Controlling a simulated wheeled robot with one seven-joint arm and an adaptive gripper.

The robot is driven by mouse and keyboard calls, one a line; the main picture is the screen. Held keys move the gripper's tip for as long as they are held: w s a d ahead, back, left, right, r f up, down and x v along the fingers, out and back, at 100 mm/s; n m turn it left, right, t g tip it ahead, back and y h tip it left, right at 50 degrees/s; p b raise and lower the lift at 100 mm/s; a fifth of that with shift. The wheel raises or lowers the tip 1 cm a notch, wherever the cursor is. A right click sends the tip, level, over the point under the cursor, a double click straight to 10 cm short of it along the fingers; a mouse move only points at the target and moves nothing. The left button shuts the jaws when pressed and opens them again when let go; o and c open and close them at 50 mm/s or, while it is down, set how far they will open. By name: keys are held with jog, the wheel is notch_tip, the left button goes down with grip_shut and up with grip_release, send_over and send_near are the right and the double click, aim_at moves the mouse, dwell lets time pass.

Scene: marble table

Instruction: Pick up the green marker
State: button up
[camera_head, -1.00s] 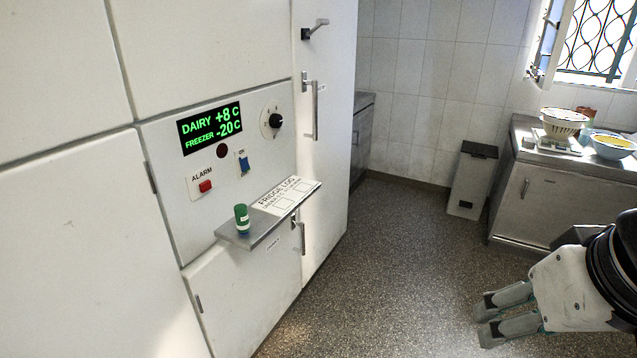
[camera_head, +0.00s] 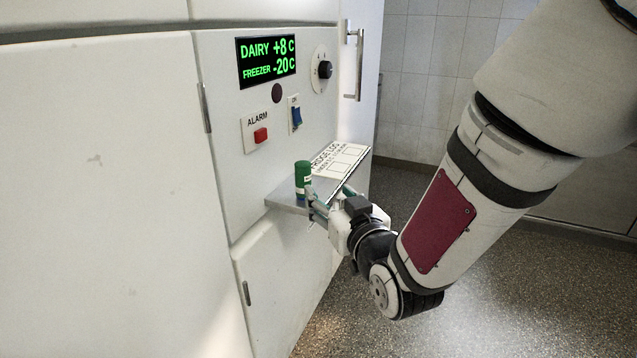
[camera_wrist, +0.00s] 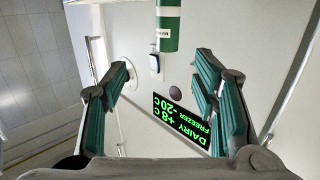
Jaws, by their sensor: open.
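The green marker (camera_head: 302,178), a short thick green cylinder with a pale band low down, stands upright on the left part of a small metal shelf (camera_head: 284,200). My gripper (camera_head: 329,197) is at the shelf's front edge, open. In the head view its near finger overlaps the marker's lower right side; I cannot tell whether they touch. In the wrist view the marker (camera_wrist: 168,28) is at the top centre, beyond the open fingers (camera_wrist: 163,72), with nothing between them.
A fridge log sheet (camera_head: 340,160) lies on the shelf right of the marker. The white panel behind carries a green display (camera_head: 267,61), a dial (camera_head: 322,69), a blue switch (camera_head: 296,115) and a red alarm button (camera_head: 260,135). Open floor lies below and right.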

aim_at(305, 176)
jog(key=shift+t+y, duration=0.3)
jog(key=x, duration=0.6)
jog(key=a+f+b+x, duration=0.1)
jog(key=x, duration=0.2)
jog(key=shift+s+f, duration=0.1)
jog(key=shift+s, duration=0.2)
jog(key=shift+x, duration=2.7)
jog(key=shift+d+f, duration=0.1)
jog(key=shift+f, duration=0.1)
jog(key=c, duration=1.3)
